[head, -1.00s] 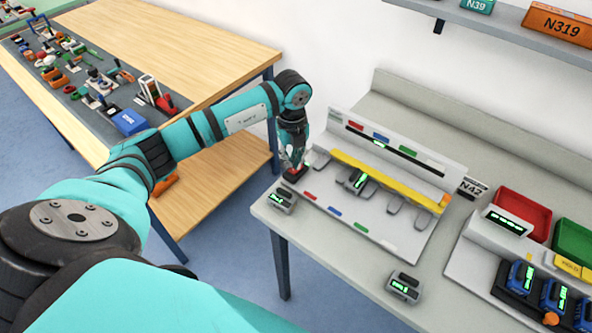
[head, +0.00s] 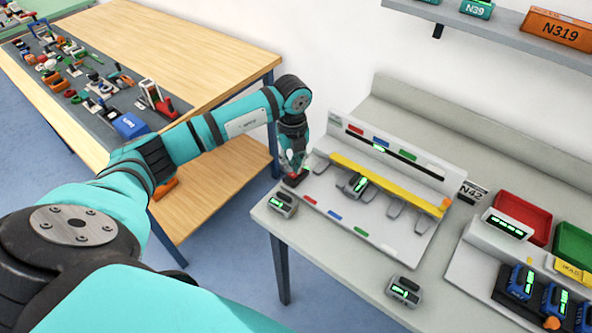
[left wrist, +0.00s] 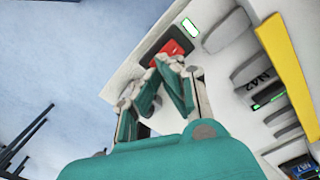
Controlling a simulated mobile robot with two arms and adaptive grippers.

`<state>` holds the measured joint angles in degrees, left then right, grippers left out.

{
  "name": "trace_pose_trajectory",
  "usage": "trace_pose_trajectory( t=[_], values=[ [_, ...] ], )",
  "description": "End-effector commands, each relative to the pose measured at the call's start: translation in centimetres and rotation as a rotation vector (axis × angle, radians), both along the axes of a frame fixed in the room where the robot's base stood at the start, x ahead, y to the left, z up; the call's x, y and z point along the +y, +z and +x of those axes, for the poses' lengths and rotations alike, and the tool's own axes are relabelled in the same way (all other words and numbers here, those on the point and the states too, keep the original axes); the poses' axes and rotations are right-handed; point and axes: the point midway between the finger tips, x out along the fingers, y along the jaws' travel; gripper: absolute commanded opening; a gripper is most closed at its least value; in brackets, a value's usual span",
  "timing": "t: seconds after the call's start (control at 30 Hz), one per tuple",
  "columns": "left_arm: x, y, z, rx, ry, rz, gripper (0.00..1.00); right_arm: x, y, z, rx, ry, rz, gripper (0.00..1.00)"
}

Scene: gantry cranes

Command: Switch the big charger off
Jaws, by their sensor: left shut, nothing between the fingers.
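The big charger (head: 385,222) is a wide pale grey station on the bench, with a yellow bar, a row of bays and an N42 tag beside it. A red switch (head: 292,179) in a dark frame sits at its left end. The switch also shows in the left wrist view (left wrist: 174,46), next to a lit white-green indicator (left wrist: 188,36). My left gripper (head: 288,163) is shut and empty, with its fingertips (left wrist: 170,66) right at the switch. Whether they touch it I cannot tell. My right gripper is not in view.
One grey battery (head: 356,184) sits in a bay. Two more lie on the bench, one near the left corner (head: 281,205) and one at the front edge (head: 403,291). A smaller charger (head: 472,262) with blue batteries stands right. A wooden table (head: 200,45) with tools is left.

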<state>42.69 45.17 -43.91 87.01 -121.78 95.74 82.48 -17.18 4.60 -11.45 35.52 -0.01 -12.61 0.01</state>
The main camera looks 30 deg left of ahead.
Motion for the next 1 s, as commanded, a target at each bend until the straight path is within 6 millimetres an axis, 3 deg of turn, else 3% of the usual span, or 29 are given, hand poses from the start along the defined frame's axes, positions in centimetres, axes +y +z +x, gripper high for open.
trace_pose_trajectory(
  t=[1.0],
  values=[
    [-0.01,-0.98,-0.01,0.000,0.000,0.000,0.00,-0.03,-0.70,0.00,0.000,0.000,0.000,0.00]
  ],
)
